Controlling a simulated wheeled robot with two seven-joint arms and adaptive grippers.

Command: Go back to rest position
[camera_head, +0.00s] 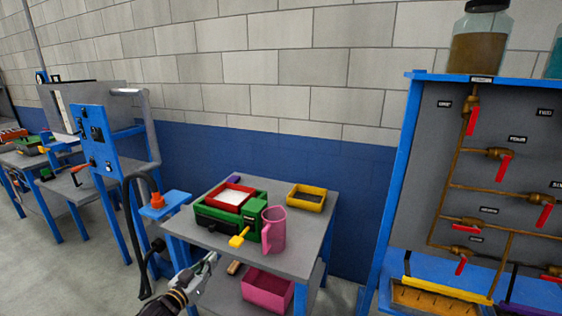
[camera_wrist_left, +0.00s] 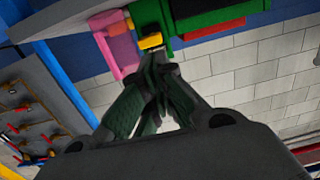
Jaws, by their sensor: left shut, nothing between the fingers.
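My left gripper (camera_head: 207,264) comes in from the bottom of the head view, at the near left edge of the grey table. Its fingers are shut and empty; they also show shut in the left wrist view (camera_wrist_left: 155,58). In the head view it is apart from the green box (camera_head: 217,222) with the yellow handle (camera_head: 239,238). In the left wrist view the yellow handle (camera_wrist_left: 150,42) appears just beyond the fingertips; I cannot tell the gap. My right gripper is in neither view.
The grey table (camera_head: 311,222) holds a pink mug (camera_head: 274,232), a red tray (camera_head: 231,197) and a yellow tray (camera_head: 306,198). A pink bin (camera_head: 267,289) sits on the lower shelf. A blue-framed valve panel (camera_head: 406,150) stands right. A blue stand (camera_head: 92,140) with a hose stands left.

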